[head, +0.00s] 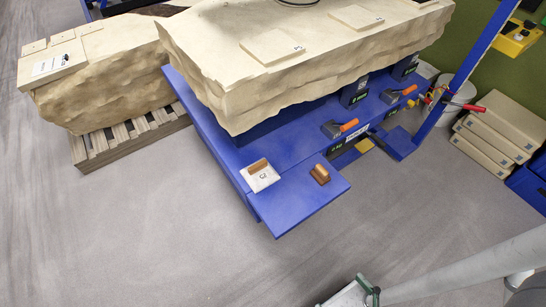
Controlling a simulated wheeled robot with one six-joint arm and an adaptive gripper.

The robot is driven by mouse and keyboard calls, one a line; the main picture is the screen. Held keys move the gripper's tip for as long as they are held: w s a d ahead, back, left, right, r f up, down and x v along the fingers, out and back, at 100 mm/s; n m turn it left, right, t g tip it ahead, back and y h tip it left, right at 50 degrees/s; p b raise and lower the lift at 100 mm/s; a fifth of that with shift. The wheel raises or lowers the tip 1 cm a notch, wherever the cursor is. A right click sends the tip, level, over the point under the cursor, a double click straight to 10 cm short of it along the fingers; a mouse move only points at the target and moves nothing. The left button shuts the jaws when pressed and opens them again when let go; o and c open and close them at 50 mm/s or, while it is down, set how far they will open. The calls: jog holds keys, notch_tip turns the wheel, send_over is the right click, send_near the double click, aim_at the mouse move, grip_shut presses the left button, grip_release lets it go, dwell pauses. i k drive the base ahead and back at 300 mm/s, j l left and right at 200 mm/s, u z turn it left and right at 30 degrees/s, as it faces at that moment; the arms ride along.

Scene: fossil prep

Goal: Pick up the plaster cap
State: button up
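A white square plate with a tan handle and a small dark marking, which looks like the plaster cap (264,181), lies at the near left part of the blue bench (292,203). My arm comes in from the lower right. Its end, with my gripper (362,291), is at the bottom edge, partly cut off, over the floor and well apart from the white plate. I cannot make out its fingers well enough to tell open from shut.
A brown-handled tool (320,174) lies right of the plate. A large tan block (250,85) overhangs the bench behind it. Orange-handled tools (340,129) lie farther right. Another block (100,80) rests on a pallet (130,138). The near floor is clear.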

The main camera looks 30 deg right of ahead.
aim_at(258, 175)
jog(key=z, duration=1.4)
jog(key=u, duration=1.25)
jog(key=i+j, duration=0.1)
jog(key=j, duration=0.25)
jog(key=i+j+u, duration=0.1)
jog(key=j, duration=0.25)
jog(key=i+j, duration=0.15)
jog(key=j, duration=0.2)
jog(key=u, duration=0.05)
